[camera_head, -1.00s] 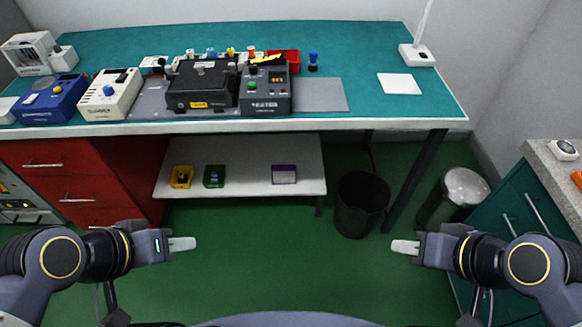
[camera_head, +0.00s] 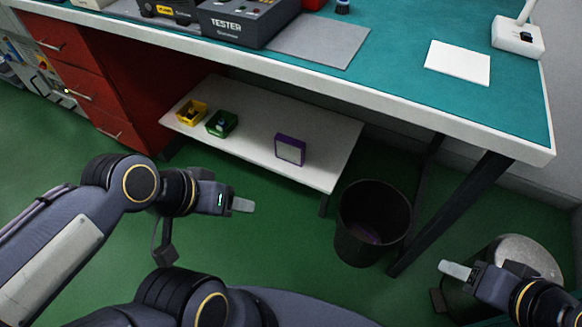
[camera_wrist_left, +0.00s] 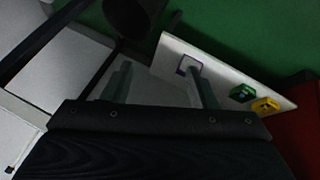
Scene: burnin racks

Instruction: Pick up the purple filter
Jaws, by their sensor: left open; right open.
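The purple filter (camera_head: 290,149) is a small block with a purple frame and a pale face. It stands on the white lower shelf (camera_head: 262,165) under the bench.
A black waste bin (camera_head: 372,222) stands right of the shelf. The bench top (camera_head: 400,95) overhangs the shelf. Green floor lies clear before the shelf.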

